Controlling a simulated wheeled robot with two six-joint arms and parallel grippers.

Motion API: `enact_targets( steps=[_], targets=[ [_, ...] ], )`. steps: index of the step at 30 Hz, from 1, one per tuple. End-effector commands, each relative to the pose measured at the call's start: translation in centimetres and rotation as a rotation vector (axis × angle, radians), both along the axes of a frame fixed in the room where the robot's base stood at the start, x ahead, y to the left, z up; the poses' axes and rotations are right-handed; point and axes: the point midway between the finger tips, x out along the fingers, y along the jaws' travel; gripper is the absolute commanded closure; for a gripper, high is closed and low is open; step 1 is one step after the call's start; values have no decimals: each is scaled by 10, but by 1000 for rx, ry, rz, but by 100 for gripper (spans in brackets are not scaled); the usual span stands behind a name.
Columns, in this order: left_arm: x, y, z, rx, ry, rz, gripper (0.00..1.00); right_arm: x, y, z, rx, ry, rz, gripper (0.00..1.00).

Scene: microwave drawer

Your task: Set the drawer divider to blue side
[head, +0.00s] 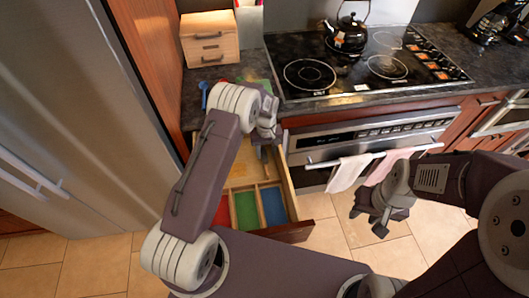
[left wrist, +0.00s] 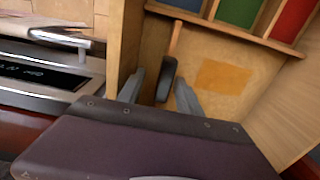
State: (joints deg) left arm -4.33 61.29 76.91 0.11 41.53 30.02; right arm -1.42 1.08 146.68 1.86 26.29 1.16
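The pulled-out wooden drawer (head: 291,190) has red (head: 221,211), green (head: 246,210) and blue (head: 273,206) compartments along its front. In the left wrist view, a thin wooden divider (left wrist: 175,40) with a dark handle (left wrist: 166,80) stands in the open section behind the compartments, towards the blue side (left wrist: 185,4). My left gripper (head: 264,146) reaches down into the drawer. In the wrist view its fingers (left wrist: 161,88) are apart, with the dark handle between them; I cannot tell whether they touch it. My right gripper (head: 379,219) is open and empty over the floor.
An orange patch (left wrist: 225,77) marks the drawer floor. An oven (head: 330,140) with hanging towels (head: 347,172) stands right of the drawer. A fridge (head: 75,100) is at the left. The counter holds a wooden box (head: 209,38) and a kettle (head: 347,35).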

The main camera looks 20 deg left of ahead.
Motion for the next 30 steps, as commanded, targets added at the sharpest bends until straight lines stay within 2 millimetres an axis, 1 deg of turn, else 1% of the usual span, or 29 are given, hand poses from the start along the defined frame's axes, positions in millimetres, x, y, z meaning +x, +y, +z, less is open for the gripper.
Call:
enact_targets(
  steps=[5,8,11,15,18,21,24,30],
  targets=[
    [-1,1,-1,1,3,0,58,0,0,0,0,0,0,62],
    [0,1,7,1,0,0,58,0,0,-1,0,0,0,62],
    [0,0,27,1,-2,0,58,0,0,-3,0,0,0,62],
    [0,0,59,0,-3,-1,58,0,0,-5,0,0,0,62],
    [0,0,77,1,-2,-1,58,0,0,-5,0,0,0,62],
    [0,-1,87,0,-1,-1,58,0,0,-5,0,0,0,62],
    [-1,0,90,0,1,-1,58,0,0,-5,0,0,0,62],
    [-1,0,90,1,3,-1,58,0,0,-5,0,0,0,62]
  ],
)
